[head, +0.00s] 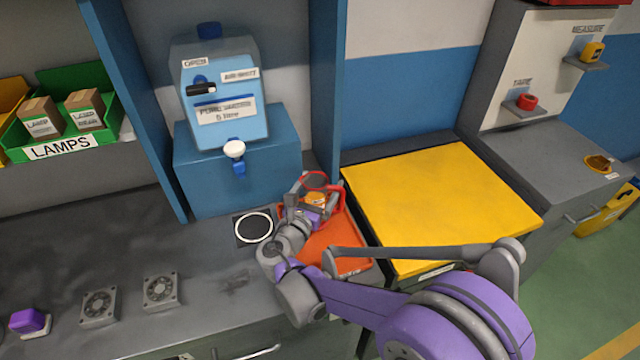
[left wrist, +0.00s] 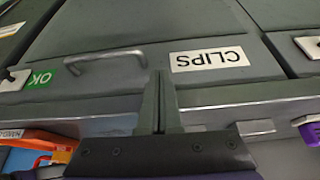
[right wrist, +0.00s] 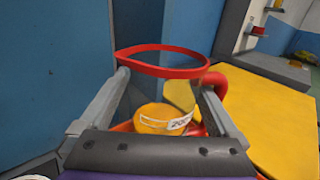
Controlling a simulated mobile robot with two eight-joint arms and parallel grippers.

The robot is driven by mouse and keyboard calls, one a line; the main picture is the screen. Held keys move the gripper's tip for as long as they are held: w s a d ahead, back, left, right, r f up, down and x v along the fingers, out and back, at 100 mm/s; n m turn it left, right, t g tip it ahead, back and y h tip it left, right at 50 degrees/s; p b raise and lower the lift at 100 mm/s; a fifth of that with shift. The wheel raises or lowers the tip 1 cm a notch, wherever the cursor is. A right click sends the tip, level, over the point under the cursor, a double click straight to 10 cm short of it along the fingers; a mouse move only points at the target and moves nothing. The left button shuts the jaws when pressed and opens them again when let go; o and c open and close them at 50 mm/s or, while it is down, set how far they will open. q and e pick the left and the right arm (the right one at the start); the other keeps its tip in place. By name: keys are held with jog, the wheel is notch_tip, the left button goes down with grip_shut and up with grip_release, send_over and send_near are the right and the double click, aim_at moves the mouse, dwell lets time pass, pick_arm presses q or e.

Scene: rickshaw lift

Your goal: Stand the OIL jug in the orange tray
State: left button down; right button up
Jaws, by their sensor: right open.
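The jug (head: 316,181) has a red rim and yellow-orange contents. It looks upright at the far end of the orange tray (head: 345,255), though its base is mostly hidden by my right gripper. In the right wrist view the jug (right wrist: 160,115) shows its pointed spout at left, a red handle at right and a label I cannot read surely. My right gripper (head: 313,198) is open, with one finger on each side of the jug. My left gripper (left wrist: 160,78) is shut and empty in front of a grey drawer marked CLIPS; it is out of the head view.
A blue dispenser (head: 225,95) stands on a blue block left of the tray. A black pad with a white ring (head: 253,228) lies beside the tray. A yellow surface (head: 440,200) is on the right. Two fan-like parts (head: 160,291) and a purple-topped block (head: 29,322) lie at left.

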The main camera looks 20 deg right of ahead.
aim_at(310, 202)
jog(key=shift+r, duration=0.25)
jog(key=b+v, duration=0.1)
jog(key=v, duration=1.1)
jog(key=shift+s, duration=0.1)
jog(key=shift+f, duration=0.1)
